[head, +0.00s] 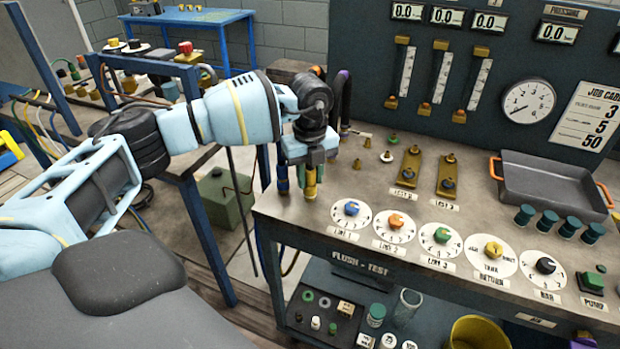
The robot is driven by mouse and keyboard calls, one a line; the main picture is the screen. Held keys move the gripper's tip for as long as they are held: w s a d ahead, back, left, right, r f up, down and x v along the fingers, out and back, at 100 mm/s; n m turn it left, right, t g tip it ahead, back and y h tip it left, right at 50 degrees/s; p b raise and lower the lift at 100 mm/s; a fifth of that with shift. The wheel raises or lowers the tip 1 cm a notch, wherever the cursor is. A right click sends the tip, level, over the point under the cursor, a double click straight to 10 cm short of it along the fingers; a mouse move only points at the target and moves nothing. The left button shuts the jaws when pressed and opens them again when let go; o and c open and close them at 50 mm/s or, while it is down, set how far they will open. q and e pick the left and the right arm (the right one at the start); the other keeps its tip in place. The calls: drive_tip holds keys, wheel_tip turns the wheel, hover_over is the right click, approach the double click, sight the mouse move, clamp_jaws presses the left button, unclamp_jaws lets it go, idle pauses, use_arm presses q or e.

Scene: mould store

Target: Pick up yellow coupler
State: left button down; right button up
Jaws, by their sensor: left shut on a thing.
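My left gripper (300,180) points down at the left end of the bench, just above its worktop. It is shut on a small upright piece with a yellow band, which I take to be the yellow coupler (310,174). The jaws hide part of the coupler, and I cannot tell whether its lower end touches the bench. My right gripper is not in view.
The bench (330,222) carries a row of round dials with coloured knobs, small brass fittings (357,164), two brass plates (409,168) and a grey tray (548,185). A gauge panel (370,70) stands behind. A lower shelf holds a yellow bucket (478,334).

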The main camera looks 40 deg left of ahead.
use_arm(q)
drive_tip(key=r, duration=0.2)
drive_tip(key=s, duration=0.1)
drive_tip(key=shift+a+r, duration=0.3)
drive_tip(key=shift+r, duration=0.1)
drive_tip(key=s+a+r, duration=0.1)
drive_tip(key=s+a, duration=0.6)
drive_tip(key=s, duration=0.5)
drive_tip(key=shift+s+a+r+b, duration=0.2)
drive_tip(key=shift+s+a+b, duration=0.15)
drive_tip(key=shift+s+b, duration=0.1)
drive_tip(key=shift+w, duration=0.1)
drive_tip(key=s+d+n, duration=0.1)
drive_tip(key=d+n, duration=2.1)
drive_tip(key=n, duration=0.2)
drive_tip(key=shift+s, duration=0.25)
